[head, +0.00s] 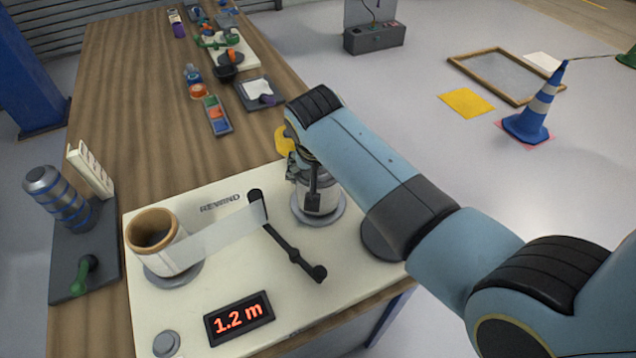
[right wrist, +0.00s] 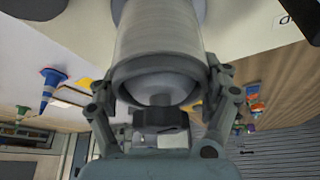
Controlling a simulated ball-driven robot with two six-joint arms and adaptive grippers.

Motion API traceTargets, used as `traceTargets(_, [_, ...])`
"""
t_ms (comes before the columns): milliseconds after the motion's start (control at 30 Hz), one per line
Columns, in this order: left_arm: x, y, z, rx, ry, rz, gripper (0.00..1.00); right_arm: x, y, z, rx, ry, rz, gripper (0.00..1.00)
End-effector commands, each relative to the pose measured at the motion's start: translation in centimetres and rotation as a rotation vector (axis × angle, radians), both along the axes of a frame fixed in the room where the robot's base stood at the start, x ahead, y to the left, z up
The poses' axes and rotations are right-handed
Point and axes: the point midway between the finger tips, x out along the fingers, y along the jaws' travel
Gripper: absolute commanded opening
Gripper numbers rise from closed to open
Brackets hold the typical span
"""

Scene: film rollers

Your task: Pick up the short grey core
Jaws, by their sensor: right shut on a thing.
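The short grey core (head: 318,203) stands upright at the rewind board's right round plate (head: 330,220). My right gripper (head: 312,185) comes down over its top, and the arm hides part of it. In the right wrist view the grey core (right wrist: 158,42) sits between the two fingers of my right gripper (right wrist: 162,95), which are shut on it. A dark knob (right wrist: 160,117) shows at its near end. I cannot tell whether the core is clear of the plate. My left gripper is in neither view.
A brown cardboard core (head: 153,228) with clear film (head: 225,235) stands on the left plate. A black roller arm (head: 288,245) and a display reading 1.2 m (head: 240,318) are on the cream board (head: 200,205).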

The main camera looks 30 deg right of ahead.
Motion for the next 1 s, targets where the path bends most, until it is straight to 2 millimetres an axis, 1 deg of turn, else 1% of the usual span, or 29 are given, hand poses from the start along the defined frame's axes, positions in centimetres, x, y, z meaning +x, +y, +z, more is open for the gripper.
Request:
traceTargets(233, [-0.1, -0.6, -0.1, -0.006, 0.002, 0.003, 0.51, 0.0, 0.0, 0.0, 0.0, 0.0, 0.0, 0.36])
traceTargets(467, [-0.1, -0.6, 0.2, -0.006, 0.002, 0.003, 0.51, 0.1, 0.0, 0.3, 0.001, 0.0, 0.0, 0.36])
traceTargets(867, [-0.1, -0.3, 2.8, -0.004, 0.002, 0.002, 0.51, 0.6, -0.4, 3.0, -0.001, -0.001, 0.005, 0.36])
traceTargets(1000, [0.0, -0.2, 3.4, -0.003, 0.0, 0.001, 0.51, 1.3, -0.5, 4.4, -0.001, -0.003, 0.008, 0.36])
